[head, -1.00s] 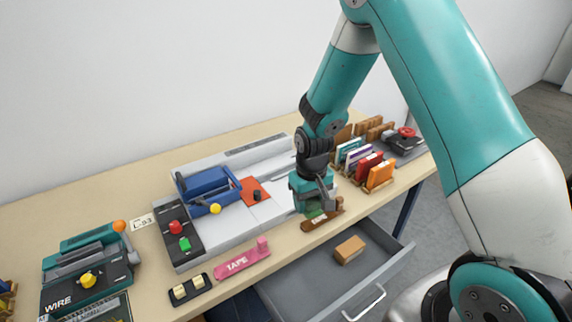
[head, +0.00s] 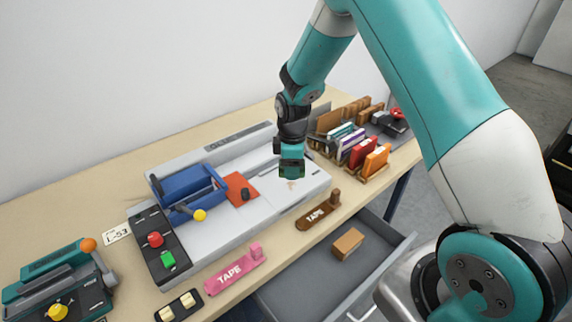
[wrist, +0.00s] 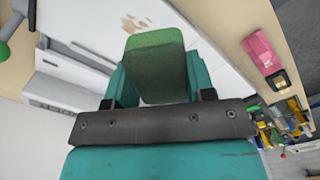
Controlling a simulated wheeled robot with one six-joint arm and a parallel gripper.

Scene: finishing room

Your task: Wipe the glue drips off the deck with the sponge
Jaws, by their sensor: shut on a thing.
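My gripper (head: 291,168) is shut on a green sponge (wrist: 155,58), which sticks out between the teal jaws in the wrist view. In the head view the gripper hides most of the sponge. It hangs over the right part of the pale grey deck (head: 262,214) of the binding machine. Tan-brown glue drips (wrist: 136,24) show on the deck just beyond the sponge in the wrist view. Part of them shows just below the gripper in the head view (head: 291,184). I cannot tell whether the sponge touches the deck.
A blue clamp (head: 188,190) and an orange-red patch (head: 241,188) with a dark knob are left on the machine. Upright coloured books (head: 375,160) stand right. An open drawer (head: 300,285) holds a tan block (head: 348,243).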

